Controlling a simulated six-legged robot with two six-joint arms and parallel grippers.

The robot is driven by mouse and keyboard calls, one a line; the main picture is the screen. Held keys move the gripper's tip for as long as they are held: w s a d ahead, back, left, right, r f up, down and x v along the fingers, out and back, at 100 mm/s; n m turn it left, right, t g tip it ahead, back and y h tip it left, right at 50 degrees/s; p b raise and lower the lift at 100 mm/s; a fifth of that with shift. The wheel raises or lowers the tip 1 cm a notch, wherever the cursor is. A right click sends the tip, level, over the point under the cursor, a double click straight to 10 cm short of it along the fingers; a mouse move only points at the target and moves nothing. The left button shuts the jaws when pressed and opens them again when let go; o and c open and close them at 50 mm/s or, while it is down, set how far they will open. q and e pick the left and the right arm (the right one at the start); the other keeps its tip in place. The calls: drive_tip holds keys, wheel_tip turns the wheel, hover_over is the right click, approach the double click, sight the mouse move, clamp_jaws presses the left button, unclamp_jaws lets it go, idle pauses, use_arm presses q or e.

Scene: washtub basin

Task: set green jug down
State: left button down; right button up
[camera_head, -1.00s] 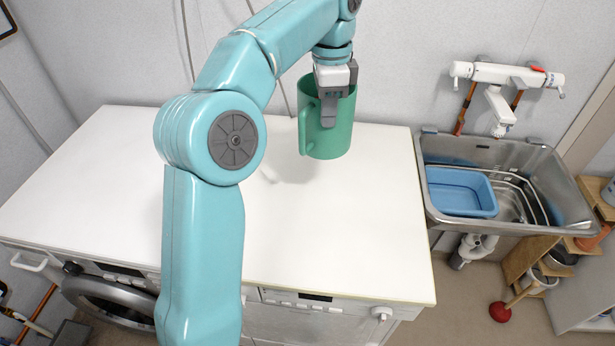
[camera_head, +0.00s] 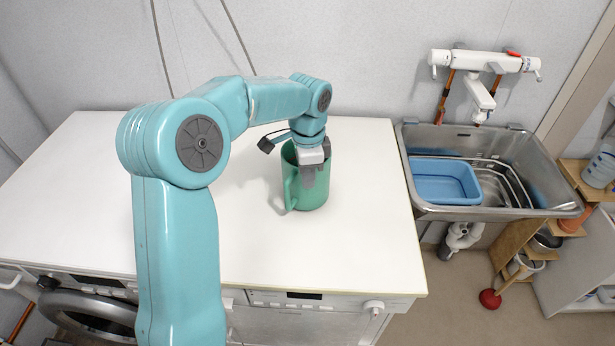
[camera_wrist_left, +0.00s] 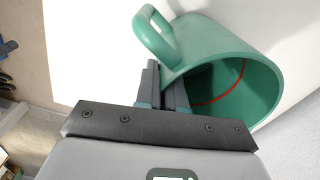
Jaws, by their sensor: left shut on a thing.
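The green jug (camera_head: 306,195) is upright at the white countertop, right of its middle, with its handle toward the front left. I cannot tell whether its base touches the top. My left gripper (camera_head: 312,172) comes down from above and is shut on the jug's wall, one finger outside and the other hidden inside. In the left wrist view the jug (camera_wrist_left: 225,55) shows its open mouth, its handle and a red line inside, with the gripper fingers (camera_wrist_left: 165,88) at its rim. My right gripper is not in view.
The white countertop (camera_head: 80,200) is bare around the jug. A steel sink (camera_head: 540,190) with a blue basin (camera_head: 445,182) stands to the right, under a white tap (camera_head: 485,65). The grey wall is behind. A washing machine (camera_head: 95,318) is below the front edge.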

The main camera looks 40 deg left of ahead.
use_arm(q)
drive_tip(key=shift+d+f, duration=0.15)
drive_tip(key=shift+f, duration=0.1)
drive_tip(key=shift+f, duration=0.2)
drive_tip(key=c, duration=1.2)
unclamp_jaws()
drive_tip(key=shift+c, duration=0.2)
drive_tip(key=shift+r, duration=0.15)
